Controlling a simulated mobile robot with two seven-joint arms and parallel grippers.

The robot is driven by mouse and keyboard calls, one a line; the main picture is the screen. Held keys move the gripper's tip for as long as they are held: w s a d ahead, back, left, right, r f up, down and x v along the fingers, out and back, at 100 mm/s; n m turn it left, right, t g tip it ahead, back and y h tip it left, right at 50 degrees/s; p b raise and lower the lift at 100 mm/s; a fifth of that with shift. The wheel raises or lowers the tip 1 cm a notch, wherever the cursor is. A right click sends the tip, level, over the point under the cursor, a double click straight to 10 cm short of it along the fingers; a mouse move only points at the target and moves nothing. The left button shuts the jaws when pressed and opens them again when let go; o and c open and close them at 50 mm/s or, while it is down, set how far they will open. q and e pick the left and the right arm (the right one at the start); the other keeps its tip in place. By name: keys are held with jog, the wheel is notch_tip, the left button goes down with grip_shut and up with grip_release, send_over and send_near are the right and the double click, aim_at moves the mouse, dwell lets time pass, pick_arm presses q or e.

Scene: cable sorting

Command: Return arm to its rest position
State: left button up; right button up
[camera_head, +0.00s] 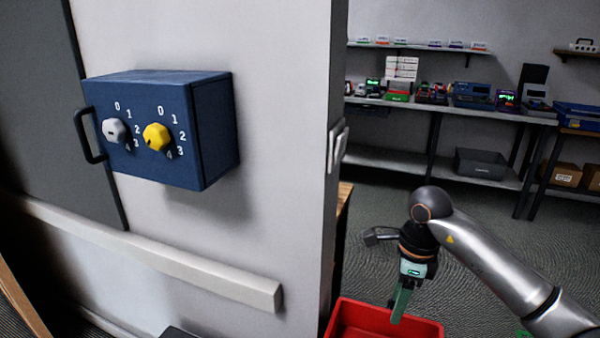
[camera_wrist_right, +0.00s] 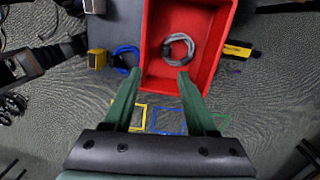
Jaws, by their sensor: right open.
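My right arm (camera_head: 490,255) comes in from the right in the head view. Its gripper (camera_head: 398,308) points down just above the far side of a red bin (camera_head: 436,328). In the right wrist view the two green fingers of my right gripper (camera_wrist_right: 158,95) are spread apart with nothing between them. The red bin (camera_wrist_right: 228,40) lies ahead of the fingers, and a grey coiled cable (camera_wrist_right: 178,50) rests inside it. My left gripper does not show in either view.
A blue box (camera_head: 212,135) with a grey knob (camera_head: 114,130) and a yellow knob (camera_head: 156,137) is on the white wall at left. A blue cable (camera_wrist_right: 124,56) lies beside the bin. Shelves with devices (camera_head: 440,115) stand behind.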

jog(key=s+a+f+m+g+y+p, duration=0.1)
jog(key=s+a+y, duration=0.3)
jog(key=a, duration=0.5)
jog(key=s+a+g+y+p, duration=0.1)
jog(key=s+a+y, duration=0.2)
jog(key=a+y, duration=0.45)
jog(key=a+r+m+t+y+p, duration=0.3)
jog(key=a+r+m+t+y, duration=0.45)
jog(key=m, duration=0.85)
jog(key=w+d+f+m+t+h+p, duration=0.1)
jog(key=d+f+m+t+h, duration=0.4)
jog(key=m, duration=0.5)
jog(key=d+f+m+t+h+p, duration=0.1)
jog(key=d+f+m+t+h, duration=0.2)
jog(key=d+m+t+h, duration=0.5)
jog(key=s+d+f+m+g+h+p, duration=0.1)
jog(key=s+d+f+m+g+h, duration=0.1)
jog(key=s+f+m+g, duration=0.2)
jog(key=s+d+f+m+g+h+p, duration=0.1)
jog(key=s+d+f+m+g+h, duration=0.1)
jog(key=s+f+m+g, duration=0.3)
jog(key=s+d+f+m, duration=0.1)
jog(key=s+f+m, duration=0.2)
jog(key=s+f, duration=0.3)
jog(key=shift+d+f+h, duration=0.2)
jog(key=shift+f+h, duration=0.05)
jog(key=shift+h, duration=0.05)
